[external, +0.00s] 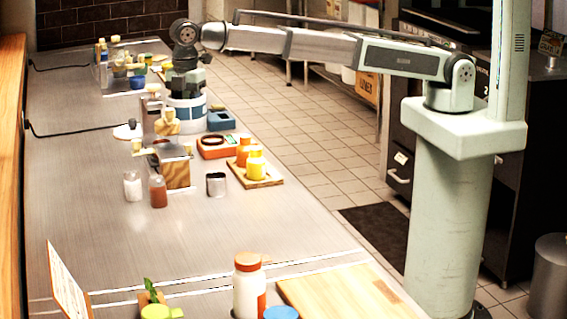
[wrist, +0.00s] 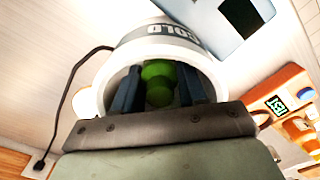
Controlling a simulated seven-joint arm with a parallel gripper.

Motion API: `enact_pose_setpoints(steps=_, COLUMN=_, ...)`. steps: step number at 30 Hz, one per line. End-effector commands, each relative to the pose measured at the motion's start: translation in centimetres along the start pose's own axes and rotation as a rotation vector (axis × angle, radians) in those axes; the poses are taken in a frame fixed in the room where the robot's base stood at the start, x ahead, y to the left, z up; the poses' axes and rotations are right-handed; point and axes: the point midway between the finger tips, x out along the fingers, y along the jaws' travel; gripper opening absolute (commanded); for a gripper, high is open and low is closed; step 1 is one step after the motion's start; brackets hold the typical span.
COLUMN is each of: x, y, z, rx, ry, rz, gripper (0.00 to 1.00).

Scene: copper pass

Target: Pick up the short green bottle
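A green bottle (wrist: 158,78) with a rounded top shows in the wrist view inside a white round container (wrist: 207,58) marked "COLD". The external view shows this container (external: 187,116) as white with a blue band, and the bottle is hidden there. My gripper (wrist: 165,88) is over the container's mouth, with its two dark blue fingers apart on either side of the green bottle. Whether the fingers touch it is hard to tell. In the external view my gripper (external: 187,84) points down just above the container.
A metal cup (external: 216,184) and small bottles stand nearer the camera.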

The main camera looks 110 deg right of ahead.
Motion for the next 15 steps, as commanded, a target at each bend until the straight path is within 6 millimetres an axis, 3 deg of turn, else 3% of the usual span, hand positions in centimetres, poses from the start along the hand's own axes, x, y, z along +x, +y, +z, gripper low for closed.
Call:
enact_pose_setpoints(steps=7, x=-0.01, y=-0.01, z=-0.01, rx=0.0, ry=0.0, rz=0.0, gripper=0.1)
enact_pose_setpoints(steps=15, x=-0.22, y=0.01, z=-0.02, rx=0.0, ry=0.0, rz=0.0, gripper=0.09)
